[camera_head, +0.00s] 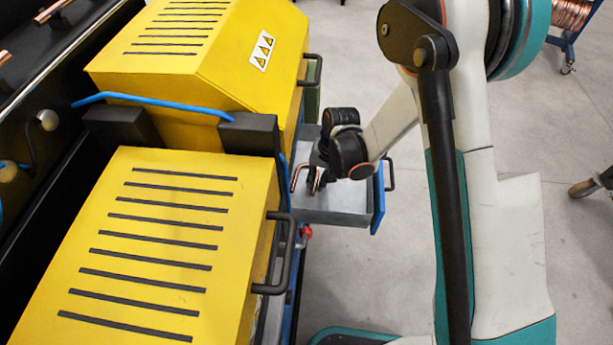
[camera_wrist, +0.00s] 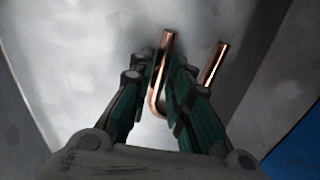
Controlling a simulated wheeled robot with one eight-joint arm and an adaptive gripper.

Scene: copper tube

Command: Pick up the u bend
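The copper u bend (camera_wrist: 160,75) is at the grey metal tray in the wrist view, with its bend towards me. One leg stands between my fingertips; the other leg shows to the right of the right finger, which hides part of the bend. My gripper (camera_wrist: 166,68) has its fingers drawn close together, one on each side of the near leg, and appears shut on it. In the head view the u bend (camera_head: 296,176) is small at the tray's left side, with my gripper (camera_head: 317,181) beside it. I cannot tell whether it touches the tray floor.
The grey tray (camera_head: 345,205) has a blue front panel (camera_head: 378,200) and a dark handle. Yellow slotted machine covers (camera_head: 160,245) with black handles stand close on the left. The grey floor on the right is open, with a blue wheeled rack of copper coil (camera_head: 571,14) at the back.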

